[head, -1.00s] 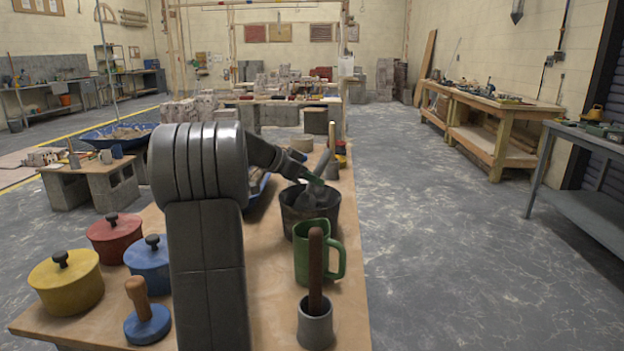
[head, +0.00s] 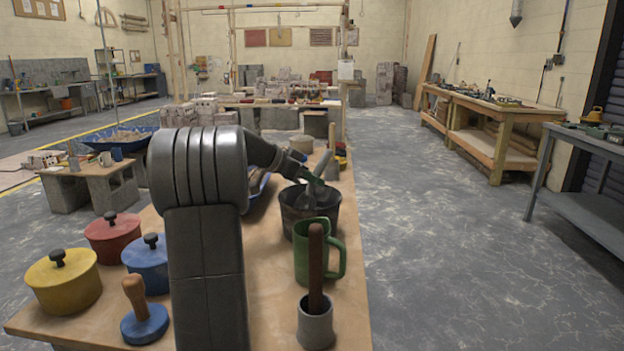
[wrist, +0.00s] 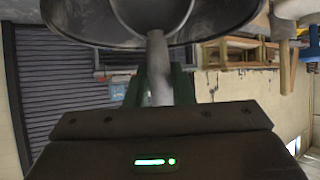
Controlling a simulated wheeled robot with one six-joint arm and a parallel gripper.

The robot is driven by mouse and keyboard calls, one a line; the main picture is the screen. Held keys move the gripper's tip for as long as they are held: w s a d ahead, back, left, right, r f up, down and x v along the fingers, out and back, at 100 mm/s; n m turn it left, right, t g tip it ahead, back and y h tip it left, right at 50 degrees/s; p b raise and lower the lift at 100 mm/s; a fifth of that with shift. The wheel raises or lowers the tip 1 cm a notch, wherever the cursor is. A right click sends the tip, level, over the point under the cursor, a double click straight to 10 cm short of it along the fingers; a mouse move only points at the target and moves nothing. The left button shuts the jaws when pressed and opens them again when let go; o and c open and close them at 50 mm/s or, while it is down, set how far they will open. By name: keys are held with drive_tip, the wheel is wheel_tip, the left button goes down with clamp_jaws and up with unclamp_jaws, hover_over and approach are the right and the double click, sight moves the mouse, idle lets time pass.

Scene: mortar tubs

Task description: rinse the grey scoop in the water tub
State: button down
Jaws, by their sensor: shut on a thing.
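The grey scoop shows in the wrist view, its handle (wrist: 158,65) between the green fingers of my gripper (wrist: 160,85) and its bowl (wrist: 150,15) at the top. My gripper (head: 313,181) is shut on the handle. In the head view the scoop (head: 308,199) is tilted, with its bowl end down at the mouth of a dark round tub (head: 310,223). The tub's dark rim also shows behind the bowl in the wrist view (wrist: 85,25). I cannot tell whether the bowl touches the tub's contents, or whether they are water.
A green mug (head: 313,262) stands just in front of the tub, with a brown-handled grey cup-like tool (head: 316,325) nearer. Red (head: 113,238), blue (head: 148,264) and yellow (head: 63,283) lidded pots and a blue stamp-like tool (head: 144,322) stand at left. Floor right of the table is clear.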

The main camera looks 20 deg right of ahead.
drive_tip(key=shift+r+p, duration=0.55)
drive_tip(key=shift+r, duration=0.35)
drive_tip(key=shift+f+b, duration=1.1)
drive_tip(key=shift+b, duration=0.05)
drive_tip(key=shift+r+p, duration=0.65)
drive_tip(key=shift+r, duration=0.45)
drive_tip(key=shift+f+b, duration=1.1)
drive_tip(key=shift+r, duration=0.15)
wheel_tip(320, 180, up, 12)
drive_tip(key=p, duration=0.8)
drive_tip(key=shift+f, duration=0.3)
